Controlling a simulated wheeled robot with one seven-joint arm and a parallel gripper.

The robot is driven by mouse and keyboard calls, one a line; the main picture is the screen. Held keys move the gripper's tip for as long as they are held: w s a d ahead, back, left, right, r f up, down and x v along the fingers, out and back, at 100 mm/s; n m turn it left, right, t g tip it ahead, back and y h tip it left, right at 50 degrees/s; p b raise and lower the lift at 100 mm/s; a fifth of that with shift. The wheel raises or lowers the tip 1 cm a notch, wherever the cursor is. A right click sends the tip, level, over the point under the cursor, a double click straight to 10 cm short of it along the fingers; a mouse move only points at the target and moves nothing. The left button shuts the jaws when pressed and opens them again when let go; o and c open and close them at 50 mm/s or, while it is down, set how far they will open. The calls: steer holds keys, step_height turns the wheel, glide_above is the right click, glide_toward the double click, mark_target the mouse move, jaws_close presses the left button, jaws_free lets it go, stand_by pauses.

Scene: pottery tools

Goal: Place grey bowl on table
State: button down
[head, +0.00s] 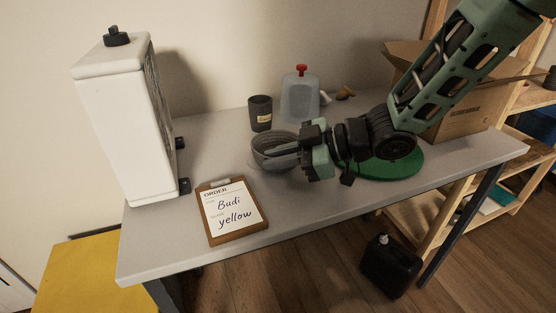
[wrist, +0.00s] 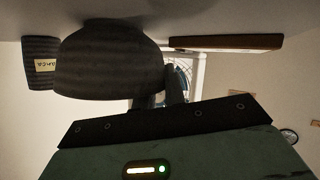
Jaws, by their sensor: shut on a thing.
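The grey bowl (head: 272,161) is at the middle of the grey table (head: 180,228), upright, with its opening up in the head view. My gripper (head: 284,151) reaches in from the right and is shut on its near-right rim. In the wrist view, which looks upside down, the bowl (wrist: 108,62) fills the upper left and the fingers (wrist: 160,97) meet its rim. The bowl's base is at or very close to the table top; I cannot tell whether it touches. Part of the rim is hidden by my gripper.
A dark labelled cup (head: 260,113) and a grey bottle with a red cap (head: 300,97) stand behind the bowl. A clipboard (head: 231,211) lies front left. A green disc (head: 400,165) and a cardboard box (head: 455,112) are right. A white unit (head: 112,125) stands left.

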steer(key=c, duration=1.5)
jaws_free()
steer(key=shift+o, duration=0.2)
